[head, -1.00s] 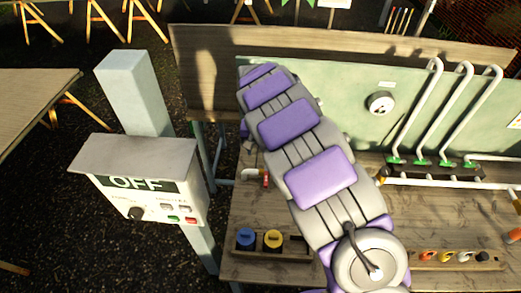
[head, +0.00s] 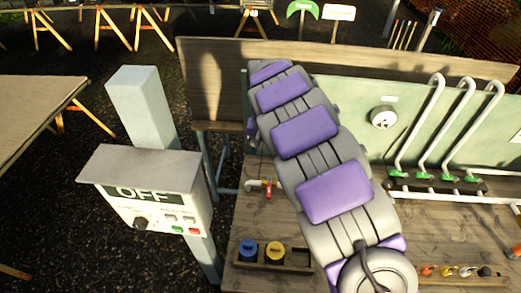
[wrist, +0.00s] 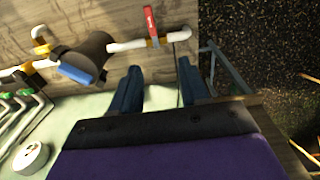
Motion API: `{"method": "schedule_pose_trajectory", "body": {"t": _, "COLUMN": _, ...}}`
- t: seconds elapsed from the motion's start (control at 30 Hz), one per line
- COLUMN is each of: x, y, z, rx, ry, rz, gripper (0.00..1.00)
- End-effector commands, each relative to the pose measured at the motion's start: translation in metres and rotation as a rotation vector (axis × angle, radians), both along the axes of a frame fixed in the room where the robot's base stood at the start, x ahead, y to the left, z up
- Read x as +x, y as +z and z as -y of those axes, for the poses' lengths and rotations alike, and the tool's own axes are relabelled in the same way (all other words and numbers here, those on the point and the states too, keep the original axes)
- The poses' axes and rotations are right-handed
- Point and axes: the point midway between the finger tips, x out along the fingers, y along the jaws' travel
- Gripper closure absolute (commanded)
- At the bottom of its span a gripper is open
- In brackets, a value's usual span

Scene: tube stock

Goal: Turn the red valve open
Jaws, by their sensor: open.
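The red valve lever (head: 268,188) sits on a short white pipe at the left of the wooden bench, just left of my arm. In the wrist view the red lever (wrist: 151,22) stands across the white pipe (wrist: 128,46). My gripper (wrist: 158,67) is open and empty, with its two dark blue fingers pointing toward the pipe. The lever lies beyond the fingertips, roughly in line with the gap between them, and appears apart from them. In the head view my arm hides the gripper.
A blue handle (wrist: 76,73) and a dark cylinder (wrist: 85,55) are left of the fingers. A green board with a round gauge (head: 383,117) and white bent pipes (head: 420,125) stands behind the bench. A control box reading OFF (head: 150,205) stands at left. Blue and yellow caps (head: 262,251) are in front.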

Motion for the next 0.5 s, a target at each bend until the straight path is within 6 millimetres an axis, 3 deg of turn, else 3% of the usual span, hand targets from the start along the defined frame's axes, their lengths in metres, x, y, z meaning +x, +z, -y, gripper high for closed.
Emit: {"method": "schedule_pose_trajectory", "body": {"t": 0.5, "x": 0.000, "y": -0.001, "z": -0.010, "rx": -0.009, "ry": -0.001, "rz": 0.000, "gripper": 0.55}}
